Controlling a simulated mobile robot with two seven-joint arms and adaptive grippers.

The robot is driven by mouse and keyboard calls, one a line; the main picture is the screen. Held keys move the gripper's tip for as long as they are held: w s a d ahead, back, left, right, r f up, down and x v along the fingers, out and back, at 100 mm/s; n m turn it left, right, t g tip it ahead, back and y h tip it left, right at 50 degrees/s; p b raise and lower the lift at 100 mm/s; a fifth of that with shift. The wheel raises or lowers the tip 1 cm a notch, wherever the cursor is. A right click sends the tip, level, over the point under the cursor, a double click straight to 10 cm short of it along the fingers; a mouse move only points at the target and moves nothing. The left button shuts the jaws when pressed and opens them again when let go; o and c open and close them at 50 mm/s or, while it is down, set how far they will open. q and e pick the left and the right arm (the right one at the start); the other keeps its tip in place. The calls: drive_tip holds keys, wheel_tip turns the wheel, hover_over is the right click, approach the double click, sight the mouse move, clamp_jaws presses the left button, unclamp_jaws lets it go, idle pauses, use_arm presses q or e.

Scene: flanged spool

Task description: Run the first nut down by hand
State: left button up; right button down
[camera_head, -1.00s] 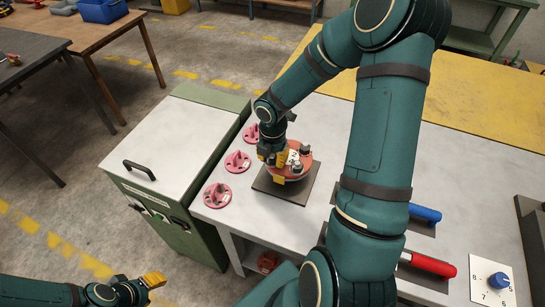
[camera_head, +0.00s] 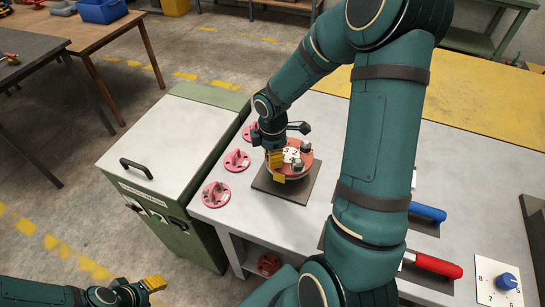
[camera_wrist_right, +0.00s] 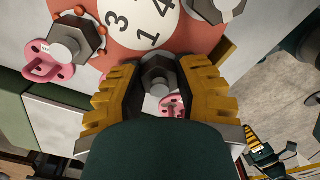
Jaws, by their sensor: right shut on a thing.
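The flanged spool (camera_head: 303,169) has a red round top flange with a white numbered label (camera_head: 291,155) and stands on a dark square plate (camera_head: 295,188). My right gripper (camera_head: 277,167) is over the flange's left, near edge, pointing down. In the right wrist view its yellow-padded fingers (camera_wrist_right: 160,85) are shut on a dark hex nut (camera_wrist_right: 158,72) at the flange rim. How far down its stud the nut sits is hidden. Other hex nuts (camera_wrist_right: 76,40) stand on the flange, one ringed by orange marks. My left gripper (camera_head: 153,284) is low at the left, away from the table; its opening is unclear.
Pink flanged pieces (camera_head: 216,194) lie along the table's left edge beside a green cabinet (camera_head: 165,160). A blue-handled tool (camera_head: 427,212) and a red-handled tool (camera_head: 438,265) lie at the right. A numbered card with a blue knob (camera_head: 504,282) is at the front right.

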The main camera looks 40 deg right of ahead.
drive_tip(key=m+b, duration=0.2)
drive_tip(key=m, duration=0.4)
drive_tip(key=shift+f, duration=0.1)
drive_tip(key=shift+m, duration=0.3)
idle(0.3)
drive_tip(key=c, duration=0.6)
unclamp_jaws()
